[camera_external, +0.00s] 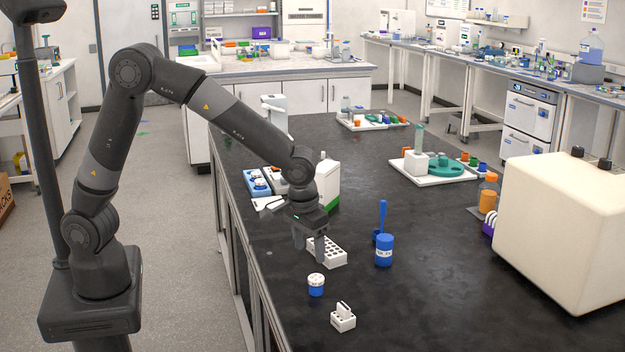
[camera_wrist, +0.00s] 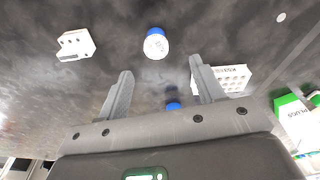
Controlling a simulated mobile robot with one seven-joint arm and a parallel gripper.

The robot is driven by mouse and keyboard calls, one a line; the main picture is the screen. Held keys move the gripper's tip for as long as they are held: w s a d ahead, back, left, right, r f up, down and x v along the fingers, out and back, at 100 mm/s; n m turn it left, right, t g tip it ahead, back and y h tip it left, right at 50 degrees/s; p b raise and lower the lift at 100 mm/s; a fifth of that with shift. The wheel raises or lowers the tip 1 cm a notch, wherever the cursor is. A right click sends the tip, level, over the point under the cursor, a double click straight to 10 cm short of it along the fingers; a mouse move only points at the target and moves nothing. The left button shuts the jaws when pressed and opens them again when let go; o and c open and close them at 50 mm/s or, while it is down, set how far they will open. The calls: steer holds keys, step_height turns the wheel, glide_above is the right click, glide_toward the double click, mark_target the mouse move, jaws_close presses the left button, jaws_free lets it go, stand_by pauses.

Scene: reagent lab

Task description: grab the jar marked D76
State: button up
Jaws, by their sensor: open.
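A small blue jar with a white lid (camera_external: 316,285) stands upright on the black bench. The wrist view shows it from above (camera_wrist: 156,44), ahead of and between my fingertips, with tiny marks on the lid. A taller blue jar (camera_external: 384,250) with a pale label stands to its right and farther back. I cannot read D76 on either. My gripper (camera_external: 309,246) is open and empty, pointing down by the white tube rack, behind the small jar. Its two fingers (camera_wrist: 161,68) are apart in the wrist view. A blue thing (camera_wrist: 173,106) shows between them, mostly hidden by the gripper body.
A white tube rack (camera_external: 328,252) stands close beside my fingers. A small white block (camera_external: 343,319) sits near the front. A blue upright tool (camera_external: 381,217) is behind the taller jar. A large cream box (camera_external: 555,240) stands at right. The bench between is clear.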

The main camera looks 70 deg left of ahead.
mark_target(316, 277)
steer(key=f, duration=0.5)
steer(key=shift+w+f, duration=0.25)
steer(key=shift+w, duration=0.1)
steer(key=shift+w+f, duration=0.2)
steer(key=shift+f, duration=0.65)
steer(key=shift+w+f, duration=0.15)
steer(key=shift+f, duration=0.75)
steer(key=shift+w+f, duration=0.2)
steer(key=shift+f, duration=0.65)
steer(key=shift+c, duration=0.2)
steer(key=c, duration=1)
steer(key=shift+r, duration=0.1)
